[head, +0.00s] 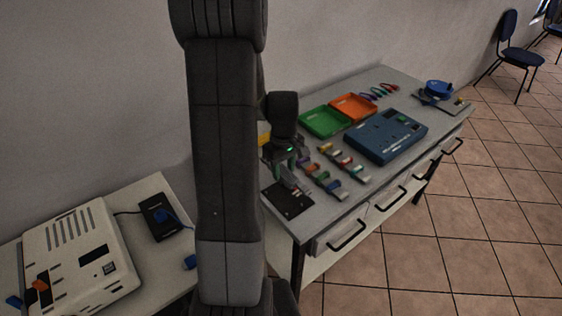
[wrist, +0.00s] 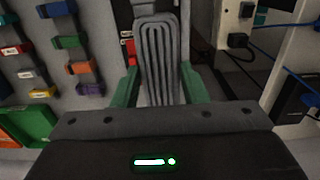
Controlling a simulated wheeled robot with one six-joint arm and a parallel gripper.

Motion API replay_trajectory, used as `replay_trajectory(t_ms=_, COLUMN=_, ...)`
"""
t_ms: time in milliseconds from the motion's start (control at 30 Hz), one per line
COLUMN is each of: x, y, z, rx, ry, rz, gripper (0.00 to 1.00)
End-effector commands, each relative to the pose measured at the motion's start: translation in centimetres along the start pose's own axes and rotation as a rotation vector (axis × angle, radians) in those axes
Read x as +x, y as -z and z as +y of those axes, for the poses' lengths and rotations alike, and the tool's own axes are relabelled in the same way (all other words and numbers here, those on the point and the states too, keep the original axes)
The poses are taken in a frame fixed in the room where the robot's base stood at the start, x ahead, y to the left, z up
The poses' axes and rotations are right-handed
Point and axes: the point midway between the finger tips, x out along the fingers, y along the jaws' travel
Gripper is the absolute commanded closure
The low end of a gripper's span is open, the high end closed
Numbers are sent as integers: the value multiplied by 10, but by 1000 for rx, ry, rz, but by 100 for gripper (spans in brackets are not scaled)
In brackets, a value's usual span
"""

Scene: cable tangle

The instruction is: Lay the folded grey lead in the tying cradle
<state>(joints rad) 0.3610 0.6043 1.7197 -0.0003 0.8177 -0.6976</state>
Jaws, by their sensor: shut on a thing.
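The folded grey lead (wrist: 162,60) is a flat bundle of parallel loops between the green fingers of my gripper (wrist: 160,88) in the wrist view. My gripper (head: 287,163) is shut on it. In the head view the gripper is low over the near left end of the long grey table, with the grey lead (head: 290,181) hanging below it. A dark flat plate (head: 286,203) lies under and in front of the lead. I cannot tell for sure whether this plate is the tying cradle's base, or whether the lead touches it. My arm hides part of this area.
Coloured tagged clips (head: 324,171) lie in rows right of the gripper. Behind are a green tray (head: 325,121), an orange tray (head: 353,107) and a blue box (head: 386,135). A white device (head: 79,258) and black box (head: 160,217) stand on the left table.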

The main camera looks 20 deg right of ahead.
Motion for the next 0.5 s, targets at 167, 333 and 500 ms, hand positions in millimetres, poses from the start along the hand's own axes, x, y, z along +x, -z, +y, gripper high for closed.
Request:
replay_trajectory(t_ms=167, x=18, y=0, z=0, rx=1, ry=0, rz=0, gripper=85)
replay_trajectory(t_ms=333, x=38, y=0, z=0, rx=1, ry=1, rz=-1, gripper=85)
replay_trajectory(t_ms=500, x=59, y=0, z=0, rx=1, ry=0, rz=0, gripper=85)
